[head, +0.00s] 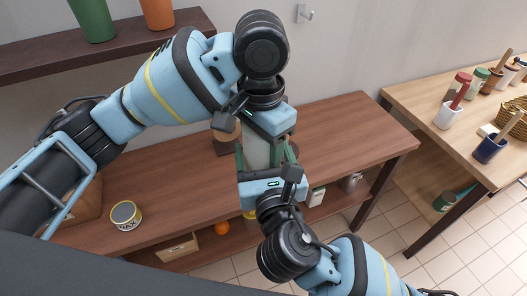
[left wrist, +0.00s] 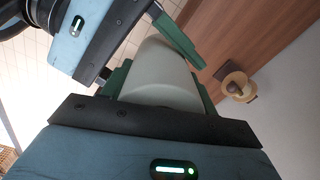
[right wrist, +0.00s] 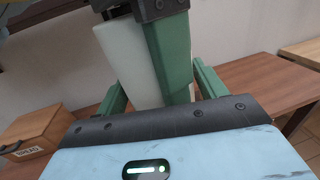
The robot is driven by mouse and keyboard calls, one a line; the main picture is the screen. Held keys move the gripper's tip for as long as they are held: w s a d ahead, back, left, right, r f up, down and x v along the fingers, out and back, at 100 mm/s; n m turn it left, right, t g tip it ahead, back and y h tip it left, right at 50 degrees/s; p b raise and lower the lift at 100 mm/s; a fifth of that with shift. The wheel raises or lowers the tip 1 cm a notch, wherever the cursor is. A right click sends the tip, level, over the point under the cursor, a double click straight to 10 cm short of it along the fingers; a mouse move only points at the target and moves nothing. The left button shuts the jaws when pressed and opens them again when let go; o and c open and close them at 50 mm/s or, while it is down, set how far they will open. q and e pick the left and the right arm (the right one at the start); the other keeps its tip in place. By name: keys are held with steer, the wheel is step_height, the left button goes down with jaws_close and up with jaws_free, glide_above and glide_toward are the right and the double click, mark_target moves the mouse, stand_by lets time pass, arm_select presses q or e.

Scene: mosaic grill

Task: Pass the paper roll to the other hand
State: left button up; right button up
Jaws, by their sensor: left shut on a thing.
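The white paper roll (head: 257,153) is upright between my two grippers, above the brown table. My left gripper (head: 262,140) comes from above and is shut on the roll, which shows between its green fingers in the left wrist view (left wrist: 160,78). My right gripper (head: 266,156) comes from below, its green fingers apart on either side of the roll with a gap at the right. In the right wrist view the roll (right wrist: 128,60) rises between the open fingers, partly hidden by a left finger.
The brown table (head: 340,130) lies behind and below, with a can (head: 125,215) at its left and a wooden box (right wrist: 40,135). A lighter table (head: 420,95) with jars stands at the right. A shelf with pots (head: 92,18) is at upper left.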

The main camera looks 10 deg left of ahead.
steer(key=c, duration=0.7)
arm_select(q)
steer(key=o, duration=1.1)
arm_select(e)
steer(key=shift+c, duration=0.2)
arm_select(q)
steer(key=shift+r, duration=0.1)
step_height(320, 180, up, 12)
